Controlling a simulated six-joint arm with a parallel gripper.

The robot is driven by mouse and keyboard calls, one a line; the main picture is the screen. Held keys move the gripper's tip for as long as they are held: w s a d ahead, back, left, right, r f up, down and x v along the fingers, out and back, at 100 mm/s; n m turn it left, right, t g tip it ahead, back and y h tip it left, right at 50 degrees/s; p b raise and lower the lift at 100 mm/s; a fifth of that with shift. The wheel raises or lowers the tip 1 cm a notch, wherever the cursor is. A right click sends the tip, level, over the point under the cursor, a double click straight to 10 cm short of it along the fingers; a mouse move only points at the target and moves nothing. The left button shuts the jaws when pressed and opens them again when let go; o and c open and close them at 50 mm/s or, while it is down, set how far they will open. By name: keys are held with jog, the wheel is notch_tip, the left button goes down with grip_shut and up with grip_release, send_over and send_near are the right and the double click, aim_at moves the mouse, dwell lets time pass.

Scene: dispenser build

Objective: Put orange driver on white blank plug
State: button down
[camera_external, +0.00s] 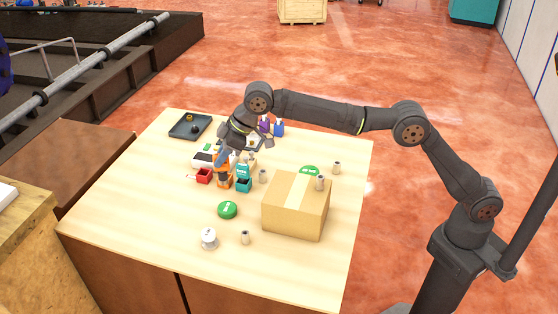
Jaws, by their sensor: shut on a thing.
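My gripper (222,160) points down over the middle-left of the table and is shut on the orange driver (225,182). The driver hangs roughly upright between the red and the teal bins; I cannot tell whether its lower end touches anything. A white round piece with a wider pale base (209,239) stands near the table's front edge, apart from the driver and below it in the picture. It looks like the white blank plug, but it is too small to be sure. My gripper's fingers are partly hidden by the wrist.
A cardboard box (292,211) stands right of the gripper, with a metal cylinder on top. A dark tray (190,126) is at the back left. The front-left tabletop is clear.

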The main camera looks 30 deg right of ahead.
jog(key=shift+s+a+f, duration=1.05)
jog(key=shift+a+f, duration=0.4)
jog(key=shift+f, duration=0.3)
jog(key=shift+s+a+f, duration=1.05)
jog(key=shift+a+f, duration=0.4)
jog(key=shift+f, duration=0.3)
jog(key=shift+s+a+f, duration=1.05)
jog(key=shift+a+f, duration=0.4)
jog(key=shift+f, duration=0.3)
jog(key=shift+f, duration=0.15)
jog(key=c, duration=1.3)
grip_release()
jog(key=shift+c, duration=0.2)
jog(key=v, duration=1.2)
